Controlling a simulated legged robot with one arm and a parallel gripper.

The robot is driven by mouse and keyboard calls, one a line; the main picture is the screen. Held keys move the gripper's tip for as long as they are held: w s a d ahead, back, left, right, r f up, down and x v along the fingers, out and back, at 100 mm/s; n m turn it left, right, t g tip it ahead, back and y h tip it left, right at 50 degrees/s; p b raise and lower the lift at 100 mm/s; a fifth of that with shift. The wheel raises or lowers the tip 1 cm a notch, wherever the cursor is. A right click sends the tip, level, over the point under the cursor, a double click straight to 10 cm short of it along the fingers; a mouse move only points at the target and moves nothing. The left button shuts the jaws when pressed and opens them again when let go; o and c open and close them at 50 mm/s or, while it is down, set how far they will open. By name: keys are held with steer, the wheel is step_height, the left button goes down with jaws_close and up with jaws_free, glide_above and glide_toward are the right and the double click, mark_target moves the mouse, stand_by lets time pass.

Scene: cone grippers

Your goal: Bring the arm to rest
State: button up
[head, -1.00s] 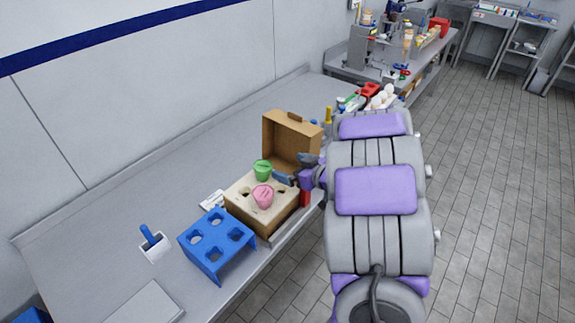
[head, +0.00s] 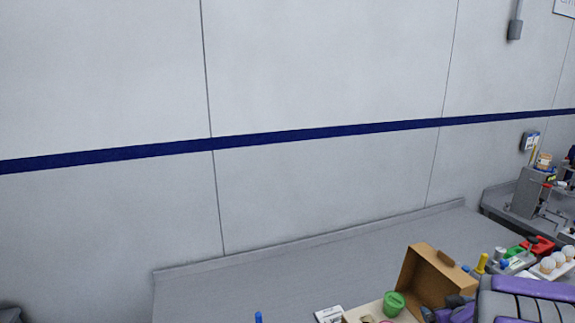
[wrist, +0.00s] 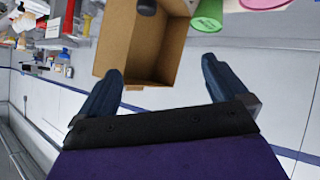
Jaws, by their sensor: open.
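My gripper (wrist: 160,95) is open in the wrist view, with two dark blue fingers apart and nothing between them. A cardboard box (wrist: 142,45) with its open side showing lies beyond the fingertips. A green cup (wrist: 208,17) and a pink one (wrist: 262,3) are at the top edge of the wrist view. In the head view, my gripper (head: 440,311) is at the bottom, partly cut off, beside the green cup (head: 393,303) and in front of the cardboard box (head: 425,280). My purple and grey arm (head: 525,290) fills the lower right.
White round items (head: 555,262), a red item (head: 538,246) and yellow and green ones stand right of the box. A second bench with equipment (head: 528,190) is further right.

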steer(key=s+a+r+g+y, duration=0.1)
steer(key=s+a+g, duration=0.5)
steer(key=s+a, duration=0.6)
steer(key=s+a+r+m+g+y, duration=0.1)
steer(key=s+a+g, duration=0.5)
steer(key=s+a, duration=0.7)
steer(key=s, duration=0.9)
steer(key=shift+s+a+r+y, duration=0.15)
steer(key=shift+s+r+y, duration=0.15)
